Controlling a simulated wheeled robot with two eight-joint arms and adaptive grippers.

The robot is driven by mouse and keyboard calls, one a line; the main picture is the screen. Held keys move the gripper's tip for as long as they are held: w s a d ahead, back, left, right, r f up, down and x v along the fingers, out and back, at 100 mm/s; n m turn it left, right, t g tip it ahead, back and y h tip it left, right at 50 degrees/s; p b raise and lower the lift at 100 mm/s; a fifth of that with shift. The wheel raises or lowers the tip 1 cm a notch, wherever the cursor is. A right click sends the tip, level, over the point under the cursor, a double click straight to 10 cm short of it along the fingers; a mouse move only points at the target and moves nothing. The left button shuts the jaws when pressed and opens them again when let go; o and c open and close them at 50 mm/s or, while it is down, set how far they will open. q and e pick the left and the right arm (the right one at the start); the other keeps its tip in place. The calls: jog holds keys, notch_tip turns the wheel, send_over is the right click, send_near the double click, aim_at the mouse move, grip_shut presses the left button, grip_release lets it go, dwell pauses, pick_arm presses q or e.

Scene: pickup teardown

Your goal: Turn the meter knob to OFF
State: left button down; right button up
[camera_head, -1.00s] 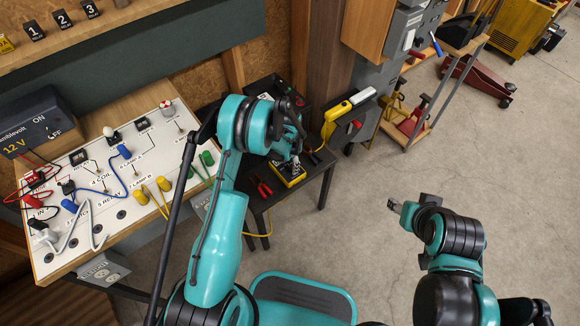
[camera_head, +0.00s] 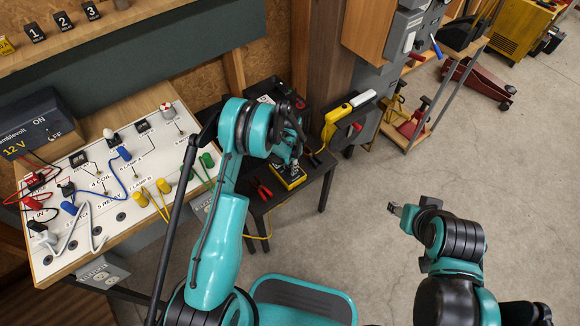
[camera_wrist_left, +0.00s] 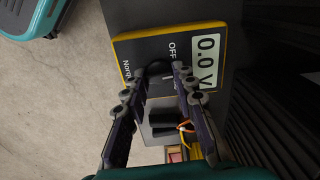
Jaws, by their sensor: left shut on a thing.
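The meter (camera_head: 292,183) is a dark box with a yellow rim on the small black table, partly covered by my left arm in the head view. In the left wrist view the meter's face (camera_wrist_left: 135,52) shows a display (camera_wrist_left: 208,60) reading 0.0 V and an OFF label (camera_wrist_left: 173,50). My left gripper (camera_wrist_left: 161,73) has its fingertips on both sides of the black knob (camera_wrist_left: 157,67) and is shut on it. The fingers hide part of the knob, and I cannot tell its exact setting. My right gripper (camera_head: 394,208) is over bare floor, far from the meter.
Red-handled pliers (camera_head: 263,188) lie on the black table (camera_head: 268,209) beside the meter. A white training board (camera_head: 125,190) with leads stands at the left. A yellow-edged device (camera_head: 338,118) is near the wooden post.

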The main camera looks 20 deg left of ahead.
aim_at(290, 168)
pick_arm(q)
jog(key=n, duration=0.3)
jog(key=shift+n, duration=0.4)
jog(key=n, duration=0.4)
jog(key=shift+n, duration=0.3)
jog(key=c, duration=1.2)
grip_release()
notch_tip(290, 168, up, 12)
